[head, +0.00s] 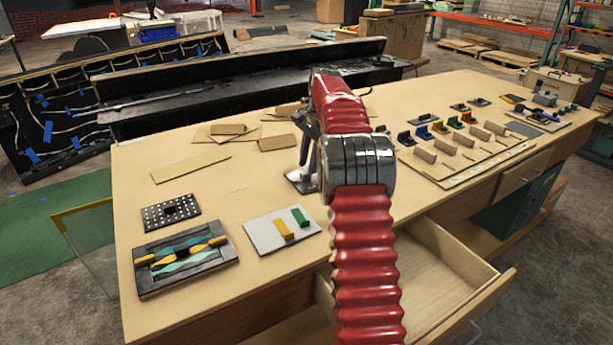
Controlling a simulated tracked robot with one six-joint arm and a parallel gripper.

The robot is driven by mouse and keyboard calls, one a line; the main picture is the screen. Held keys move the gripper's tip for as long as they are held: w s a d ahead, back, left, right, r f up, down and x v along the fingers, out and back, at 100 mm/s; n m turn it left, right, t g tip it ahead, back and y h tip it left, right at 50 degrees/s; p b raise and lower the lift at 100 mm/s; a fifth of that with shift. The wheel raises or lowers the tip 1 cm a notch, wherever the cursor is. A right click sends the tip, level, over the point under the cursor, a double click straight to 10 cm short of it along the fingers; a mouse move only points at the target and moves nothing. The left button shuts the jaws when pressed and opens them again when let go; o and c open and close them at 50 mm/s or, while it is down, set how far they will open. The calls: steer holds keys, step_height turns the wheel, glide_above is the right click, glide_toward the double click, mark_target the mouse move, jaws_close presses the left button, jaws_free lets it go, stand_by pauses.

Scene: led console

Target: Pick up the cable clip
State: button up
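I cannot tell for sure which thing is the cable clip.
The wooden bench (200,181) has an open drawer (445,285) at its front. Wooden pieces (278,142) lie at the back. A perforated plate (171,211), a dark patterned tray (184,260) and a white plate (262,239) with yellow and green blocks lie left. Boards with wooden handles (453,147) lie right.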

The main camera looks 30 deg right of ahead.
mark_target(306, 175)
steer(key=shift+w+a+f, duration=0.1)
steer(key=shift+w+f, duration=0.05)
steer(key=shift+f, duration=0.6)
steer(key=shift+w+a+f, duration=0.1)
steer(key=shift+f, duration=0.6)
steer(key=shift+c, duration=0.4)
jaws_close()
